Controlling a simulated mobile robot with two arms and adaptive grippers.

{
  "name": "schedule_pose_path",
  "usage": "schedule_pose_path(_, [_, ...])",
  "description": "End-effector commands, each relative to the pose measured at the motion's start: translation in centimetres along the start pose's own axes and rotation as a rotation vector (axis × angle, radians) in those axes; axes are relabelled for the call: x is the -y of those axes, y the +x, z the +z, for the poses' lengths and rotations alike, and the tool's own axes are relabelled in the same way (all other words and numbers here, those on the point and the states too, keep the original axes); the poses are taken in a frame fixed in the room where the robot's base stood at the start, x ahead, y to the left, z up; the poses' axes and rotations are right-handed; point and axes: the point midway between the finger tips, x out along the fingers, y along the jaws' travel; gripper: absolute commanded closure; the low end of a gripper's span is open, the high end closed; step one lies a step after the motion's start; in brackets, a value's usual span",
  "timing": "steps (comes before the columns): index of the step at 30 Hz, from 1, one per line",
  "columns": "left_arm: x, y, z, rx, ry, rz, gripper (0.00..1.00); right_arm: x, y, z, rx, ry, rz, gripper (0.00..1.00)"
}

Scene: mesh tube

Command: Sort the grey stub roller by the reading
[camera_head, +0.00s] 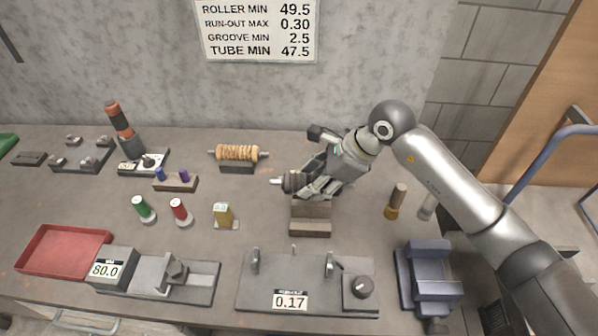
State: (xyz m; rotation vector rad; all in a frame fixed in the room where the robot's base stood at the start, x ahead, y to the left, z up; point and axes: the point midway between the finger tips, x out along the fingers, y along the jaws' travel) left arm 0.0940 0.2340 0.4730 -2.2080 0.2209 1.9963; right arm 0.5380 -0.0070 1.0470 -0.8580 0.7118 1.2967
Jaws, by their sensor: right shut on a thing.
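My right gripper (312,184) is over the middle of the bench, shut on a dark grey roller (293,181) whose pale stub end points left. The gripper hides much of the roller. A brownish cradle block (310,228) stands just below; I cannot tell whether the roller touches it. The run-out fixture (255,290) at the front shows 0.17. The gauge with a sliding jaw (190,280) at front left shows 80.0. A wall sign (257,28) lists roller min 49.5, run-out max 0.30, groove min 2.5 and tube min 47.5. My left gripper is out of view.
A red tray (64,250) lies at front left, a blue-grey cradle (428,279) at front right. Green (143,208), red (180,211) and yellow (223,215) pieces stand mid-left. A ringed roller (238,153) rests behind them. A brown-handled tool (397,200) stands right.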

Motion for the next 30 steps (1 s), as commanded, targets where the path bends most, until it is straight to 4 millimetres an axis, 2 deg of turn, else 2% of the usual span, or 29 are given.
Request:
schedule_pose_path(11, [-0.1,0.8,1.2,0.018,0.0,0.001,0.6,-0.1,1.5,-1.1,0.002,-0.001,-0.001,0.91])
schedule_pose_path(25, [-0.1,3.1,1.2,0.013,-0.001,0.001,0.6,-0.8,5.4,-3.5,0.003,0.0,-0.001,0.91])
schedule_pose_path(30, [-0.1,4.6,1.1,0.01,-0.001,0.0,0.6,-0.9,6.6,-4.2,0.002,-0.002,-0.003,0.91])
